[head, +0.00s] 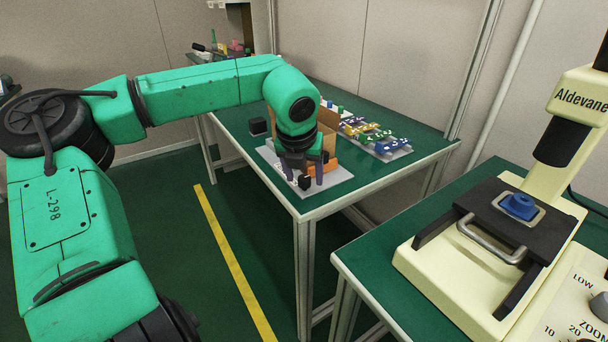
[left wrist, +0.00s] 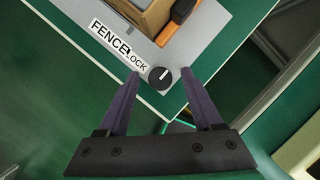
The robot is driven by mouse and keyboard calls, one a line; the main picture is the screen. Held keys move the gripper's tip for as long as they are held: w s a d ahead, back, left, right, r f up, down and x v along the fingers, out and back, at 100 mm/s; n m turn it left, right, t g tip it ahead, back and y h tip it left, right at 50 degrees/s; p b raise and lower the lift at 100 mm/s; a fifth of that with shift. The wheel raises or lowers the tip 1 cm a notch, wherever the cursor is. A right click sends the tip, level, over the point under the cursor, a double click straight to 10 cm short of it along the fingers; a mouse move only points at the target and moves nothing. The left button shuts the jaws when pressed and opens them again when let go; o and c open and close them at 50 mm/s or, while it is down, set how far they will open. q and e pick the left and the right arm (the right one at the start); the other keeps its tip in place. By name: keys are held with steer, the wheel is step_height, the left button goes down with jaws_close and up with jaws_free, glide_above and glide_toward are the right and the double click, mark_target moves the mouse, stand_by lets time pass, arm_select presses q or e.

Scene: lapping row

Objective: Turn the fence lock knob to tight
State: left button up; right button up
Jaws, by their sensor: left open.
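The fence lock knob (left wrist: 160,78) is a round black knob with a short white line on its top. It sits on a grey plate beside a white label (left wrist: 118,45) reading "FENCE LOCK". My left gripper (head: 304,178) points down over the front corner of this plate (head: 336,177). Its purple fingers are open, and in the left wrist view the knob shows between the fingertips, one on each side. I see no clear contact with the knob. No mark for tight is readable. My right gripper is not in view.
A wooden block (left wrist: 150,14) and an orange part (left wrist: 180,12) stand on the plate beside the label. Small coloured parts lie on a tray (head: 395,153) farther back on the green table. A cream microscope (head: 440,262) stands on another table at right.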

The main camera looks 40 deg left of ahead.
arm_select(q)
steer(key=shift+c, duration=0.4)
jaws_close()
